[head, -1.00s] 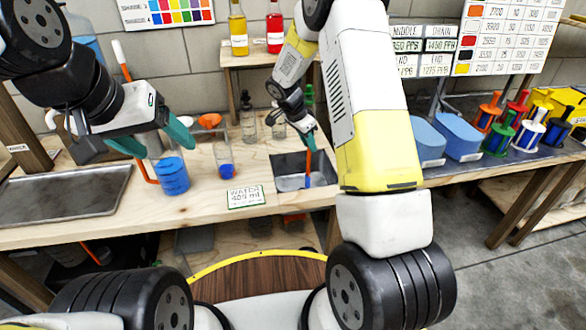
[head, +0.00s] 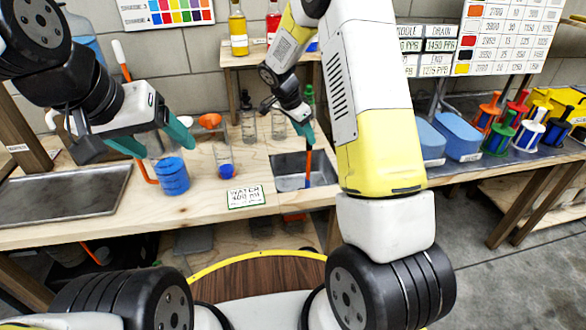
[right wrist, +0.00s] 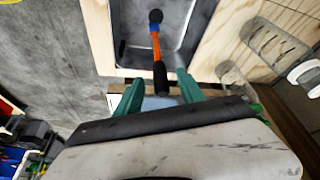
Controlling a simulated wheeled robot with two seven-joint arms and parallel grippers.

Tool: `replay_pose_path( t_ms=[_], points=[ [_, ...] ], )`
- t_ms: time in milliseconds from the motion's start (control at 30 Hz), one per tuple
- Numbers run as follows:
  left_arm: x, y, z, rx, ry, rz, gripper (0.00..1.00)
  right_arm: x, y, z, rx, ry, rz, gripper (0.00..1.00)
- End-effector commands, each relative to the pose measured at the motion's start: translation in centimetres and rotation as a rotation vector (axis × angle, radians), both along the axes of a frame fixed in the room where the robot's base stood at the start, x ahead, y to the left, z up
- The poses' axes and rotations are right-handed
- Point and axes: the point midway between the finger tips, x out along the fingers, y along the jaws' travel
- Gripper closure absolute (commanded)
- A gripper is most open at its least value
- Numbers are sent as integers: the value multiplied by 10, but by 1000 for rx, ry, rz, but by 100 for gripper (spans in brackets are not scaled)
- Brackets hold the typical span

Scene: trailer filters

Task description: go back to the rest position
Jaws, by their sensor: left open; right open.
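My left gripper (head: 158,143) is open in the head view, its teal fingers apart above the bench, just behind and above a blue jar (head: 172,176). Nothing shows held in it. My right gripper (head: 306,132) is open above the sink (head: 288,178). In the right wrist view, its two green fingers (right wrist: 158,88) stand apart. An orange tool with a black handle and a blue and black tip (right wrist: 156,42) reaches into the sink, its handle end near the space between those fingers. The tool also shows in the head view (head: 308,162); whether it touches a finger is unclear.
A glass tube with a blue ball (head: 226,170) and a water sign (head: 245,196) stand on the bench. A metal tray (head: 65,193) lies left. A shelf with bottles (head: 238,35) rises behind. Blue bins (head: 458,135) and colored spools (head: 498,138) are right.

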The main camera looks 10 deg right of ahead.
Motion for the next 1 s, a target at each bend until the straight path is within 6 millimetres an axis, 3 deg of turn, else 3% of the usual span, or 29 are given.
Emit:
replay_pose_path(
  t_ms=[200, 700, 867, 1000],
  points=[
    [0, 0, 0, 0, 0, 0, 28, -4, 9, 25, -1, -1, 0, 54],
    [0, 0, 0, 0, 0, 0, 28, -8, 10, 36, 7, 1, 12, 54],
    [0, 0, 0, 0, 0, 0, 28, -35, 5, 76, 52, 10, 114, 54],
    [0, 0, 0, 0, 0, 0, 28, -81, 2, 125, 111, 13, 286, 54]
  ],
)
